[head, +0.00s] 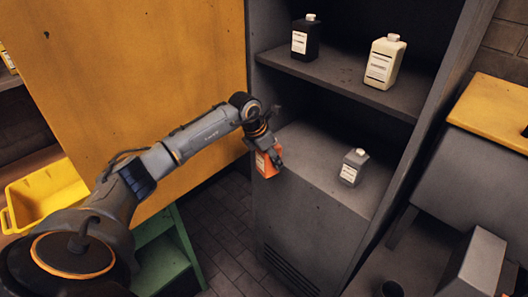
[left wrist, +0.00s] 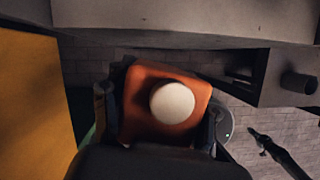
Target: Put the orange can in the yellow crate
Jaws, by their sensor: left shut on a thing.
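The orange can (head: 266,165) has a pale label and hangs at the front edge of the cabinet's lower shelf. My left gripper (head: 268,150) is shut on it from above. In the left wrist view the orange can (left wrist: 150,120) and its white round cap (left wrist: 172,102) sit between the fingers of my left gripper (left wrist: 160,125). The can's lower side is hidden in that view. My right gripper is not in view.
The yellow door (head: 150,80) stands open between cabinet and crate. A black bottle (head: 305,38) and a cream bottle (head: 384,62) stand on the upper shelf (head: 340,85). A grey bottle (head: 353,167) stands on the lower shelf (head: 320,190). A green step (head: 165,250) is below the door.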

